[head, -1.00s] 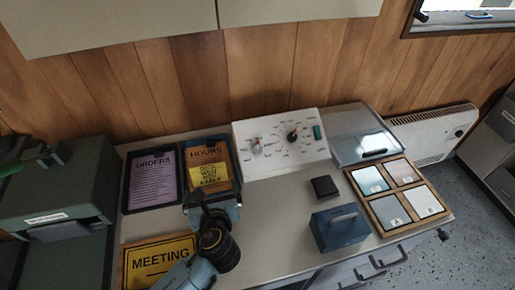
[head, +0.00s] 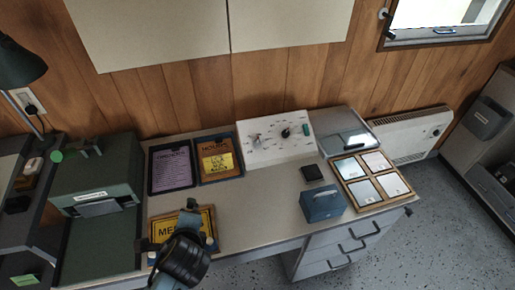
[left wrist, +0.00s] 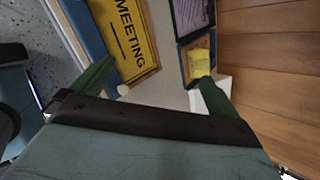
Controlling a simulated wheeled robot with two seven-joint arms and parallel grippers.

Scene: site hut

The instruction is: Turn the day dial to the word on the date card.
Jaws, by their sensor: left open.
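A white panel (head: 273,153) stands at the back of the desk with a grey knob (head: 256,139) on its left and a black knob (head: 286,132) on its right, each ringed by small marks. I cannot read the marks or tell which knob is the day dial. Written boards lie left of it: a purple "ORDERS" sheet (head: 172,169), an orange "HOURS" board (head: 214,149) with a yellow note (head: 218,163), and a yellow "MEETING" sign (head: 207,219). I cannot tell which is the date card. My left gripper (head: 178,225) is open and empty above the sign; its green fingers show in the left wrist view (left wrist: 155,85).
A blue box with a handle (head: 322,206) and a small black block (head: 312,172) stand in front of the panel. A wooden tray of tiles (head: 342,185) and a clear-lidded case (head: 345,127) lie right. A green machine (head: 95,185) stands left. The desk middle is clear.

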